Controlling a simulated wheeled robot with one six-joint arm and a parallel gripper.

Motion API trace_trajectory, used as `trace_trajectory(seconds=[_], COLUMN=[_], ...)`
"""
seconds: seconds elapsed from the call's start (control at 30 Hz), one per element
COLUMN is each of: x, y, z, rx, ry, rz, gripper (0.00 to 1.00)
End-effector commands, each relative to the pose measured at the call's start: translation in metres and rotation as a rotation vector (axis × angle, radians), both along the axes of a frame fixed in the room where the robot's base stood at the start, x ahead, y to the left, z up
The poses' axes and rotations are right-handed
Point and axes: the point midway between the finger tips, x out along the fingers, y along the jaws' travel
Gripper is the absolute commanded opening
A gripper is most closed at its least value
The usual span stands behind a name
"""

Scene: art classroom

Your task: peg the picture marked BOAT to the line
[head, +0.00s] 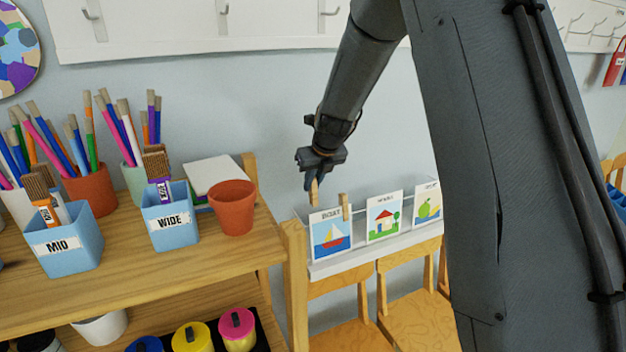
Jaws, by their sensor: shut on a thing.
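The boat picture (330,238) is a white card with a sailing boat on blue, upright at the left end of a white ledge (375,249). Its lettering is too small to read surely. One wooden peg (345,207) stands at its top right. My gripper (314,182) is above the card's top left, shut on another wooden peg (314,195). A house picture (384,217) and a pear picture (428,204) stand to the right. The line is hard to make out.
A wooden shelf (130,255) at left holds blue brush boxes, including one marked WIDE (172,222), and a terracotta pot (233,207) near its right edge. Wooden chairs (345,325) stand below the ledge. Hooks (222,8) line the wall above.

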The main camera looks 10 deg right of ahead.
Motion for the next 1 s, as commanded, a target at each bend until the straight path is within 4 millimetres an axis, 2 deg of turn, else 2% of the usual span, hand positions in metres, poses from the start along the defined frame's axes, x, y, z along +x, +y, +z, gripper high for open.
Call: trace_trajectory(seconds=[1.0], x=[0.0], y=[0.0], z=[-0.045], rx=[-0.001], ry=[0.0], rz=[0.0], gripper=[0.01])
